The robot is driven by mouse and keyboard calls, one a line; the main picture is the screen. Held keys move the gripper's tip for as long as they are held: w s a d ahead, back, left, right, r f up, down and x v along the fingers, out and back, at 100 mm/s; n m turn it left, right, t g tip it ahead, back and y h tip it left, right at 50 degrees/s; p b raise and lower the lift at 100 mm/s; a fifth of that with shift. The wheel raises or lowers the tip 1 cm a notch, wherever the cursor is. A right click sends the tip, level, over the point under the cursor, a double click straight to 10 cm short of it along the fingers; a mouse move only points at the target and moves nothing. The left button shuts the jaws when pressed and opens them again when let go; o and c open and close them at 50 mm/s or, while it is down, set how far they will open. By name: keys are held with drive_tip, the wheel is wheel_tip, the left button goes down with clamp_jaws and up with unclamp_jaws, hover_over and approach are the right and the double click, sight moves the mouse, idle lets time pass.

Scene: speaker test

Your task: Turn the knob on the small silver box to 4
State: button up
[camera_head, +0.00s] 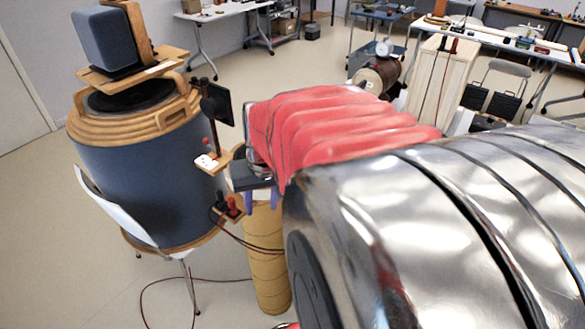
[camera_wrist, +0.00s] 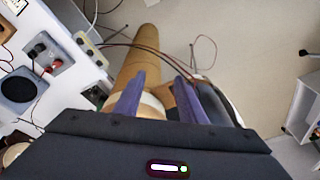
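My gripper (camera_head: 262,204) shows in the head view above a tall tan tube, with its purple fingers pointing down. In the wrist view my gripper (camera_wrist: 158,76) has its two fingers spread apart, with the tube and a pale rounded part showing between them; nothing is clearly held. A small grey box (camera_wrist: 66,54) with dark and red fittings lies at the left of the wrist view, apart from the fingers. I cannot tell whether it is the silver box. No knob scale or number is readable.
The tan tube (camera_head: 268,262) stands beside a large blue drum (camera_head: 140,180) with a speaker (camera_head: 104,38) on top. A small wooden board (camera_head: 232,212) with red and black fittings is close to my gripper. Cables trail across the floor. Tables stand at the back.

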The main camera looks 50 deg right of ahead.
drive_tip(key=s+a+r+n+t, duration=0.1)
drive_tip(key=s+a+r+n, duration=0.1)
drive_tip(key=a, duration=0.7)
drive_tip(key=s+a+r+n+t, duration=0.2)
drive_tip(key=a+r+n, duration=0.2)
drive_tip(key=a, duration=0.6)
drive_tip(key=shift+s+a+r+y, duration=0.2)
drive_tip(key=shift+s+r+y, duration=0.15)
drive_tip(key=shift+r, duration=0.35)
drive_tip(key=shift+c, duration=0.7)
